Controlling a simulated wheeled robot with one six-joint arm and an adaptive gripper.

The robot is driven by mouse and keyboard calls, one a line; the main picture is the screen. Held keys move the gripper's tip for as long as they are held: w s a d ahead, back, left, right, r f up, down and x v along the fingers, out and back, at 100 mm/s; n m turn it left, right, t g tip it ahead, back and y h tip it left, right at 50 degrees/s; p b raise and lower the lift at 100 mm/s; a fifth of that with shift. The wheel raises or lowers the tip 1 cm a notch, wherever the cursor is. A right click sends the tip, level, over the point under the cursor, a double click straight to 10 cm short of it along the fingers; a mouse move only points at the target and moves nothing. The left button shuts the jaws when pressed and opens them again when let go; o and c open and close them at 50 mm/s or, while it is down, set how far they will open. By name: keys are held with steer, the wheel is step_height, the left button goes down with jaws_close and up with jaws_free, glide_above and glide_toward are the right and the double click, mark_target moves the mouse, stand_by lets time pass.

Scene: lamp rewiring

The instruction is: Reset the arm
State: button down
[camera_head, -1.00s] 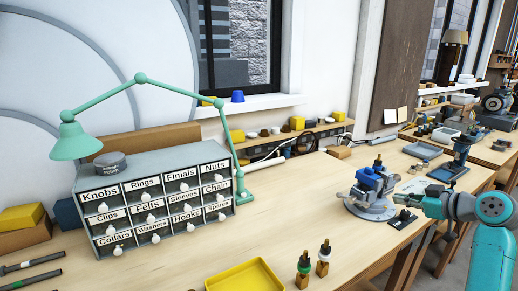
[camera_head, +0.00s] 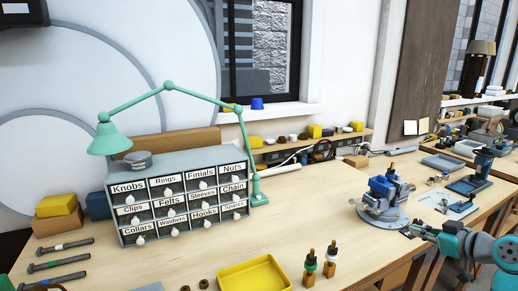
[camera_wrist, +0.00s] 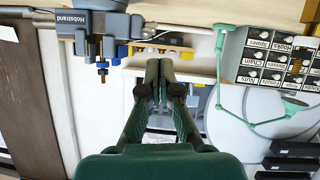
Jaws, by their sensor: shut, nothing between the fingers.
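My gripper (camera_wrist: 160,75) shows in the wrist view with its two dark green fingers together and nothing between them. In the head view my arm is at the lower right, and its gripper end (camera_head: 410,232) is near the bench edge, just in front of the blue and grey vise (camera_head: 383,200). The wrist view is upside down relative to the room. There the vise (camera_wrist: 92,22) is at the upper left, apart from my fingers.
A labelled drawer cabinet (camera_head: 185,197) and green lamp (camera_head: 110,138) stand on the left. The bench middle is clear.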

steer(key=s+a+f+m, duration=0.2)
steer(key=a+f, duration=0.4)
steer(key=f, duration=0.5)
steer(key=s+a+f+m+h, duration=0.4)
steer(key=s+a+f, duration=1)
steer(key=s+f, duration=0.25)
steer(key=s+a+f, duration=0.1)
steer(key=s+a, duration=0.2)
steer(key=s, duration=0.5)
steer(key=s+a+f, duration=0.1)
steer(key=s+a, duration=0.2)
steer(key=s, duration=0.5)
steer(key=s+a+r+t, duration=0.1)
steer(key=s+a+r, duration=0.1)
steer(key=s+r, duration=0.3)
steer(key=s+a+r+n, duration=0.1)
steer(key=s+a+r, duration=0.1)
steer(key=s+r, duration=0.4)
steer(key=s, duration=0.5)
steer(key=shift+s+a+t+y, duration=0.2)
steer(key=shift+s+t+y, duration=0.1)
steer(key=shift+s+t, duration=0.1)
